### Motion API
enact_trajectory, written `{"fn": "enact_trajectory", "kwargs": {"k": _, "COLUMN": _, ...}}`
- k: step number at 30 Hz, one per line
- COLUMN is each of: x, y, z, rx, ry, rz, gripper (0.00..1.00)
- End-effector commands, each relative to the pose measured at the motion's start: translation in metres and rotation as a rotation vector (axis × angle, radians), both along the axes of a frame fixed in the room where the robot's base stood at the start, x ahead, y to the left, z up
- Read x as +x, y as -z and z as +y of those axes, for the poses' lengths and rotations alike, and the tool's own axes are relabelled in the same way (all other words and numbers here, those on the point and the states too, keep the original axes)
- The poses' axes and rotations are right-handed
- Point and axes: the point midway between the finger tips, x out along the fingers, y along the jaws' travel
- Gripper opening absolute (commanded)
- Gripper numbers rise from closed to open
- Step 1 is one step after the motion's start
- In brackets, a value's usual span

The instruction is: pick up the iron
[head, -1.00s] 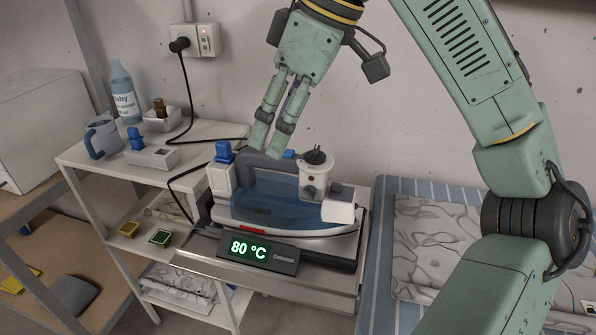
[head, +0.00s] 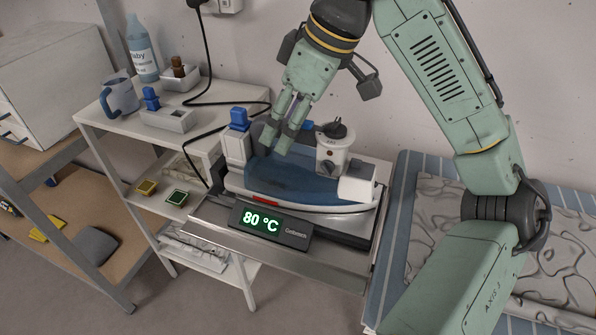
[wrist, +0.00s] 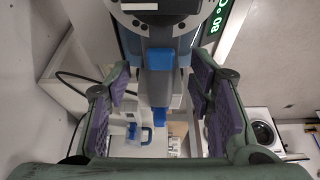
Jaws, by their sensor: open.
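The iron (head: 290,183) is blue and white with a dark handle, and rests on a metal stand whose display (head: 268,226) reads 80 °C. My gripper (head: 274,145) is open at the handle, toward the iron's left end, and hides part of it. In the wrist view the iron's dark handle (wrist: 160,85), with blue parts, lies between the open fingers of my gripper (wrist: 165,110). Gaps show on both sides, so the fingers do not appear to press on it.
A white shelf (head: 100,121) on the left carries a mug (head: 120,98), a bottle (head: 143,50) and small boxes. A black cord runs down near the iron. A striped ironing board (head: 398,215) with grey patterned cloth (head: 450,235) is to the right.

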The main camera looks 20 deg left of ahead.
Motion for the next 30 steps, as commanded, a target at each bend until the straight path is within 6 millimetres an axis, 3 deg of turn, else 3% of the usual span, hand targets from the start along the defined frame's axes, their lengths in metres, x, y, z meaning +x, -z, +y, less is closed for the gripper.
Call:
{"fn": "enact_trajectory", "kwargs": {"k": 4, "x": -0.0001, "y": 0.013, "z": 0.0051, "rx": -0.001, "ry": 0.001, "rz": -0.002, "gripper": 0.48}}
{"fn": "enact_trajectory", "kwargs": {"k": 12, "x": -0.0001, "y": 0.0153, "z": 0.0059, "rx": -0.001, "ry": 0.001, "rz": -0.002, "gripper": 0.47}}
{"fn": "enact_trajectory", "kwargs": {"k": 30, "x": 0.0, "y": 0.0149, "z": 0.0058, "rx": -0.001, "ry": 0.001, "rz": -0.002, "gripper": 0.07}}
